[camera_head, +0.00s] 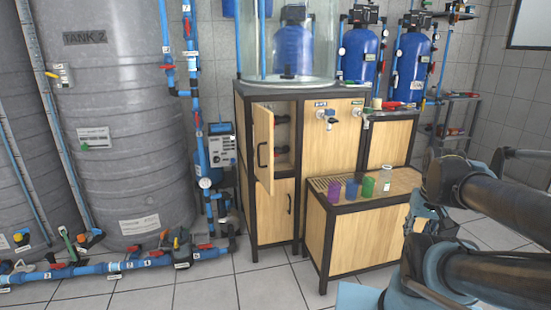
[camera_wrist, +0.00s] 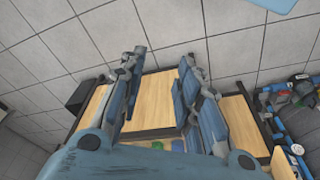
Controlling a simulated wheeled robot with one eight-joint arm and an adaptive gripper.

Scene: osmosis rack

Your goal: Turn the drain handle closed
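Several valve handles show in the head view, and I cannot tell which one is the drain handle. A green handle (camera_head: 66,239) and red handles (camera_head: 162,252) sit on the blue pipe (camera_head: 105,267) along the floor below the tanks. A blue-handled tap (camera_head: 330,115) is on the cabinet front. My gripper (camera_head: 420,212) is at the right of the head view, beside the low wooden cabinet and well apart from the floor pipe. In the wrist view my gripper (camera_wrist: 160,75) has its fingers spread apart with nothing between them. No handle is clearly between them.
Tank 2 (camera_head: 120,110) stands at left. The wooden cabinet (camera_head: 270,212) has its upper door (camera_head: 263,150) ajar. The tiled floor (camera_head: 215,285) in front is clear.

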